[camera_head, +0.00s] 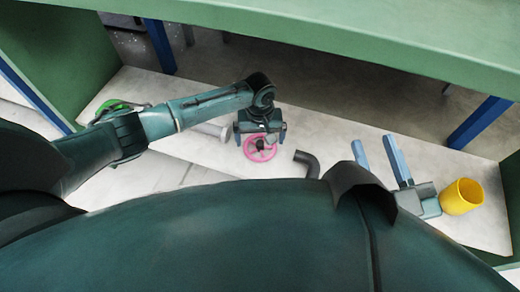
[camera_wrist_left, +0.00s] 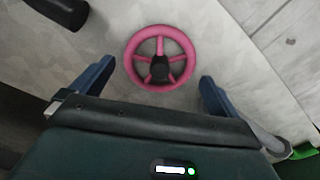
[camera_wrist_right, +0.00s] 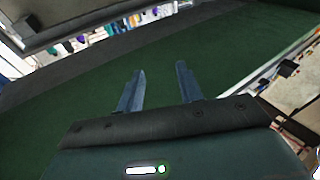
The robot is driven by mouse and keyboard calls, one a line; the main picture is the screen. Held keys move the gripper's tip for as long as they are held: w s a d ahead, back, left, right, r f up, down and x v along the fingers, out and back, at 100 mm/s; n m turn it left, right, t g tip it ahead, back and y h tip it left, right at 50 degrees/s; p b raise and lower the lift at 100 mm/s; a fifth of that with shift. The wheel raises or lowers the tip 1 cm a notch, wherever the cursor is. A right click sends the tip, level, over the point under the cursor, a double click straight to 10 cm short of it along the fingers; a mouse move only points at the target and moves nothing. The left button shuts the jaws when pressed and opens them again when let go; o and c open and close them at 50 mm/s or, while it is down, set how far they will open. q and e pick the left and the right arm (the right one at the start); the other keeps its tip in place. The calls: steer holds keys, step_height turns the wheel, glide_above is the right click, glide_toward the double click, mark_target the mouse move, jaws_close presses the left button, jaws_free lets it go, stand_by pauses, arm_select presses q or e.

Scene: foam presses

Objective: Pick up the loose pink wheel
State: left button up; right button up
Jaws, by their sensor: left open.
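The pink wheel (camera_head: 260,155) lies on a pale shelf, below my left gripper (camera_head: 260,136) in the head view. In the left wrist view the wheel (camera_wrist_left: 134,51) shows whole, with spokes and a dark hub. My left gripper (camera_wrist_left: 158,72) is open, its blue fingers on either side of the wheel's near part in the picture. Nothing is between them that I can see held; whether they are at the wheel's height I cannot tell. My right gripper (camera_head: 373,141) is far to the right of the wheel. Its fingers (camera_wrist_right: 160,66) are apart and empty.
A dark bent pipe (camera_head: 308,163) lies just right of the wheel. A grey flanged pipe (camera_head: 214,131) is to its left, and a green wheel (camera_head: 113,106) is further left, partly behind my arm. A yellow cup (camera_head: 462,196) stands at the right. A green beam (camera_head: 350,40) runs overhead.

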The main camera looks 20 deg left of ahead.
arm_select(q)
step_height(320, 180, down, 2)
steer(key=shift+f+b, duration=0.25)
steer(key=shift+b, duration=0.1)
steer(key=shift+r, duration=0.1)
steer(key=c, duration=0.8)
